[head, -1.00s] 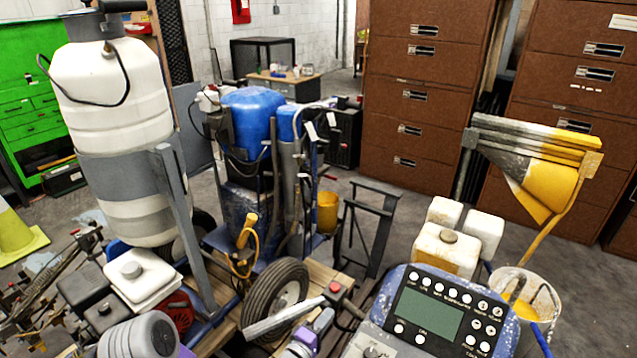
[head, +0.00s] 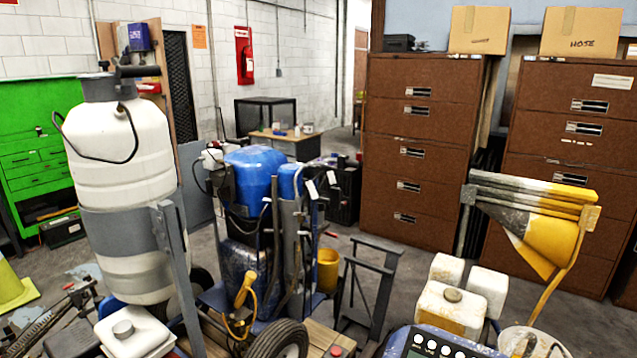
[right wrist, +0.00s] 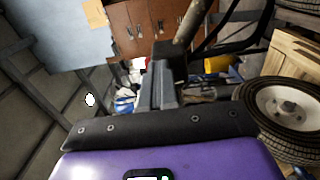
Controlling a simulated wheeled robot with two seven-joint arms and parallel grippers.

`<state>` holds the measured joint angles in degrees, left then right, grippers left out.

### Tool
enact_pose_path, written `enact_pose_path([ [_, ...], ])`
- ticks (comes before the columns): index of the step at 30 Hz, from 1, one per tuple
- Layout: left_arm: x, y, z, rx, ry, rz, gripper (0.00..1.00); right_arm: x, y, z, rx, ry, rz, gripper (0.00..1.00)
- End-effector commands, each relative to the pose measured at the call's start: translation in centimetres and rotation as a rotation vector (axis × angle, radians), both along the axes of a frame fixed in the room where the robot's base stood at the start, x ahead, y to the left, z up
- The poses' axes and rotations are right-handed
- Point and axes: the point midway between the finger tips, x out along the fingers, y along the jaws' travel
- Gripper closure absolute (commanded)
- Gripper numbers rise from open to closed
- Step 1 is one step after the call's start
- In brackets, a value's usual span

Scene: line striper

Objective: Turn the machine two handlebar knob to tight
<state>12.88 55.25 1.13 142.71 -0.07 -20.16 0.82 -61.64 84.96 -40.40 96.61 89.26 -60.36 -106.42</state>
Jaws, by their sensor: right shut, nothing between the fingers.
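My right gripper (right wrist: 155,80) shows in the right wrist view, its grey fingers shut together and empty. A dark tube (right wrist: 193,22) is just beyond the fingertips; I cannot tell whether they touch. In the head view neither gripper shows. A small red knob (head: 337,351) is cut by the bottom edge, beside a black tyre (head: 285,343). The blue control panel (head: 435,343) is partly visible at the bottom. I cannot tell which part is the machine two handlebar knob, and no tight marking is readable.
A white tank with a grey band (head: 125,190) stands at left, with a blue-topped machine (head: 255,175) at centre. White and yellowed jugs (head: 450,308) and a bucket (head: 535,343) are at right. Brown cabinets (head: 420,150) stand behind. Some grey floor is open between.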

Motion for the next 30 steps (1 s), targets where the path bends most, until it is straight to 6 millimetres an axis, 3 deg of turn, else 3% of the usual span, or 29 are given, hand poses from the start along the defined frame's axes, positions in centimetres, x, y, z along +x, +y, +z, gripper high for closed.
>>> enact_pose_path([
  [30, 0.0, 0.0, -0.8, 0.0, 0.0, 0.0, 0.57, 0.5, -0.7, -2.1, -0.008, -0.002, -0.007, 1.0],
])
